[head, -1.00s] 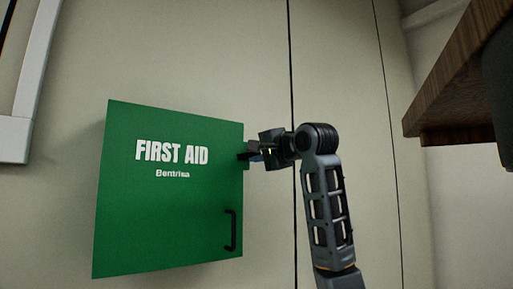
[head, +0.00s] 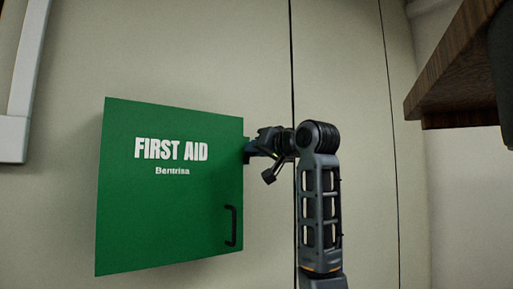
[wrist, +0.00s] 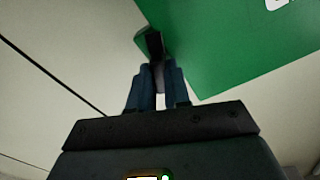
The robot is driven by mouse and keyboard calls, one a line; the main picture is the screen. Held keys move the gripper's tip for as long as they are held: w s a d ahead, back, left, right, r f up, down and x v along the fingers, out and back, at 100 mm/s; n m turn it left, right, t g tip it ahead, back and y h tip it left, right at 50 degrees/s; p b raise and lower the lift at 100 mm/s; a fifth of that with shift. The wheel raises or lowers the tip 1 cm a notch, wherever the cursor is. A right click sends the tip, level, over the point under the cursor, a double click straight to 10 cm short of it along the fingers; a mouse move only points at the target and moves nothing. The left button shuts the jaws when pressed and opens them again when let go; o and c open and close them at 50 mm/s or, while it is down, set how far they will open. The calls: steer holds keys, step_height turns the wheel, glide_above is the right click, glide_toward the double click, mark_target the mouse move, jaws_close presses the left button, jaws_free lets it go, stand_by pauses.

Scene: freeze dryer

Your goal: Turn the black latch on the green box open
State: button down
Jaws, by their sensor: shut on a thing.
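The green box (head: 165,215) with "FIRST AID" lettering is mounted on the wall; its front also fills the upper right of the wrist view (wrist: 245,45). The black latch (wrist: 154,44) is at the box's right side edge and shows between my fingertips in the wrist view. My gripper (head: 249,149) is at the upper right edge of the box in the head view, and its fingers (wrist: 157,75) are shut on the latch. In the head view the latch is mostly hidden by the fingers. The box front looks closed.
A black handle (head: 231,226) is low on the right of the box front. A wooden shelf or table edge (head: 450,80) juts in at the upper right. A white frame (head: 16,130) is on the left wall.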

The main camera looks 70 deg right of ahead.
steer(key=shift+f+n, duration=0.2)
steer(key=shift+n, duration=2)
steer(key=c, duration=1.1)
jaws_free()
steer(key=shift+r, duration=0.15)
steer(key=shift+s, duration=0.1)
steer(key=b+v, duration=0.1)
steer(key=v, duration=0.6)
steer(key=shift+s+a, duration=0.2)
steer(key=shift+s, duration=0.05)
